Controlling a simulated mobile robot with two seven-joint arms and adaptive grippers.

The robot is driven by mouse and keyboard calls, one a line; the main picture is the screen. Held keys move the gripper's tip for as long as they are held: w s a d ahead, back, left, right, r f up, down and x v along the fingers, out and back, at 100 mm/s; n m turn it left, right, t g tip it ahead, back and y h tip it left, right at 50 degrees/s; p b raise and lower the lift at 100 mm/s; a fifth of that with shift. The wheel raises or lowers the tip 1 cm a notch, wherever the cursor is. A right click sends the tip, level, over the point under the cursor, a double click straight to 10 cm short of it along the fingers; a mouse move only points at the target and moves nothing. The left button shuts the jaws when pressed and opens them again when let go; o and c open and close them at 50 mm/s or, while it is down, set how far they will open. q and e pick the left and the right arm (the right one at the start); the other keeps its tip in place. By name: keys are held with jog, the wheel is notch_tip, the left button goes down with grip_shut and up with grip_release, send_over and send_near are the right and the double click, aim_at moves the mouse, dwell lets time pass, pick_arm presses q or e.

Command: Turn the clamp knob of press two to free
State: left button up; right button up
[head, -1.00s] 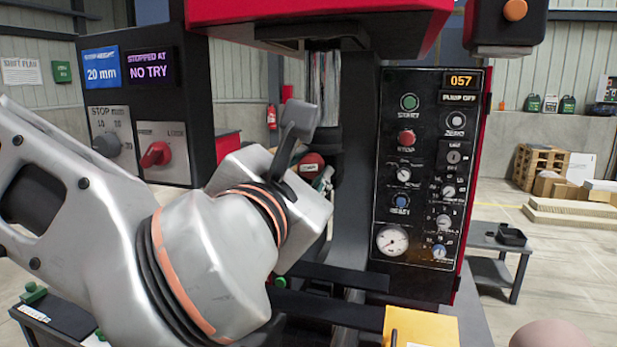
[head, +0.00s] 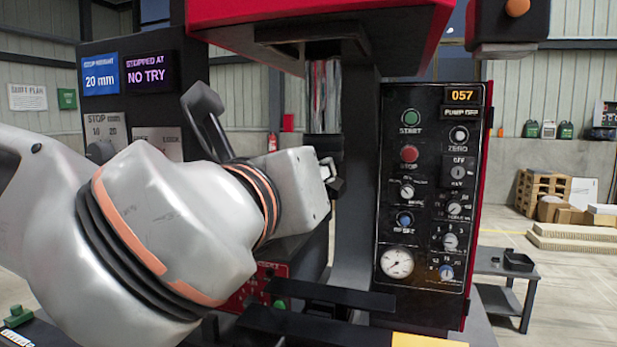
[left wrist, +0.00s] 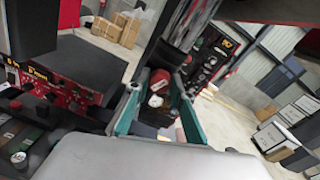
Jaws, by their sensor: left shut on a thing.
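The press (head: 360,150) stands ahead with a red head and a black control panel (head: 430,185). My left arm crosses the head view from the left, and its gripper (head: 333,178) is beside the press column, its fingers partly hidden by the wrist. In the left wrist view two teal fingers (left wrist: 158,92) stand on either side of a red knob-like thing (left wrist: 158,77), which I take for the clamp knob. The gripper is shut on it. Its marking and turn angle cannot be read. My right gripper is not in view.
A stop-height box (head: 125,75) reading 20 mm and NO TRY stands at left, its lower part behind my arm. A dark bar (head: 330,295) crosses low in front of the column. A grey side table (head: 505,268) stands at right, with open floor around it.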

pick_arm(q)
jog(key=n, duration=0.5)
jog(key=shift+a, duration=0.1)
jog(key=shift+o, duration=0.2)
jog(key=shift+n, duration=0.3)
jog(key=shift+c, duration=0.2)
jog(key=o, duration=1.1)
jog(key=shift+o, duration=0.2)
jog(key=v, duration=0.7)
jog(key=shift+s, duration=0.2)
jog(key=shift+a, duration=0.1)
